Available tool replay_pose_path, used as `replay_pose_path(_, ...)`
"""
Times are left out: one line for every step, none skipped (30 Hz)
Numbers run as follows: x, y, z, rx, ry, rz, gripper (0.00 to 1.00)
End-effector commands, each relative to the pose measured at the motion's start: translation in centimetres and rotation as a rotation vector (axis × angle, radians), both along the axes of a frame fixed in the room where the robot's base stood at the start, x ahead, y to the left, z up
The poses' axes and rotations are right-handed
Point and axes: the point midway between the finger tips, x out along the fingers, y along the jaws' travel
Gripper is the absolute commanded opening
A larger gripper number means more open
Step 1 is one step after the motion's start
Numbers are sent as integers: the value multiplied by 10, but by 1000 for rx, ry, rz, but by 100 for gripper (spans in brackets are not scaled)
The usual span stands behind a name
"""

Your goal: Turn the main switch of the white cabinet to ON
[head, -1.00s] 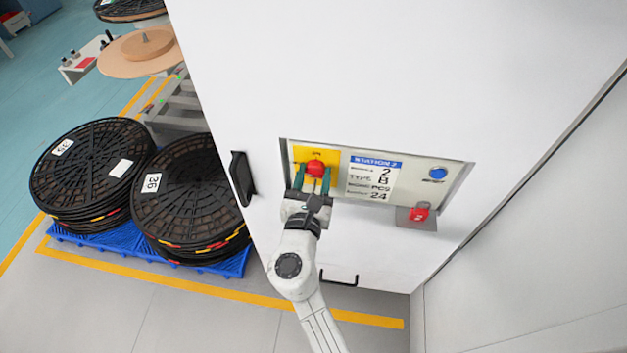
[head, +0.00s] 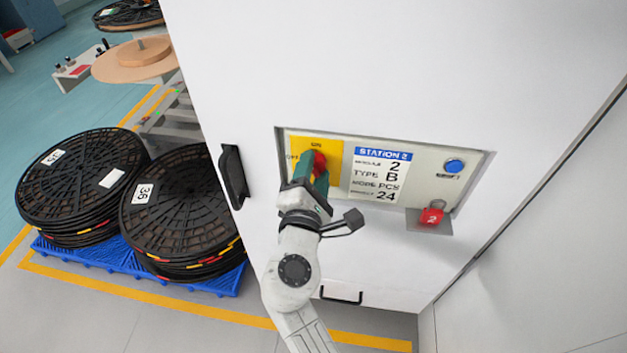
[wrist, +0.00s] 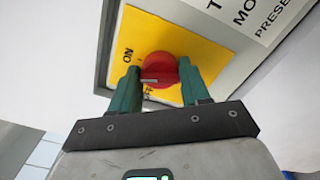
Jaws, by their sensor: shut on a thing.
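The main switch is a red rotary knob (head: 319,161) on a yellow plate (head: 332,152) at the left of the white cabinet's (head: 400,60) recessed panel. The plate is marked ON at the top and OFF at the left. My gripper (head: 312,172) is shut on the knob, its green fingers on either side. In the wrist view the red knob (wrist: 158,70) sits between the fingertips (wrist: 160,74), with the ON mark beside it on the yellow plate (wrist: 195,45). The fingers partly cover the knob, so I cannot tell where it points.
The panel also carries a STATION 2 label (head: 380,175), a blue button (head: 454,166) and a red piece (head: 432,214) at the lower right. A black handle (head: 233,177) is left of the panel. Stacked black reels (head: 185,205) stand on a blue pallet (head: 100,255) at left.

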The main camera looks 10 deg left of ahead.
Motion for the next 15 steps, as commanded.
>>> replay_pose_path(0,-1,-4,42,-2,-2,16)
replay_pose_path(0,-1,-4,66,-3,-2,16)
replay_pose_path(0,-1,-4,98,-4,-1,16)
replay_pose_path(0,-1,-4,120,-5,-1,16)
replay_pose_path(0,-1,-4,141,-6,-2,16)
replay_pose_path(0,-1,-4,169,-6,-3,16)
replay_pose_path(0,-1,-4,189,-7,-3,16)
replay_pose_path(0,-1,-3,208,-7,-2,16)
replay_pose_path(0,-1,-3,229,-9,-2,16)
replay_pose_path(0,-1,-3,244,-9,-2,16)
replay_pose_path(0,-1,-3,260,-9,-1,16)
replay_pose_path(0,-1,-3,277,-9,-1,16)
replay_pose_path(0,-1,-3,289,-9,-1,16)
replay_pose_path(0,-1,-2,301,-10,-1,16)
replay_pose_path(0,-1,-2,314,-11,-2,16)
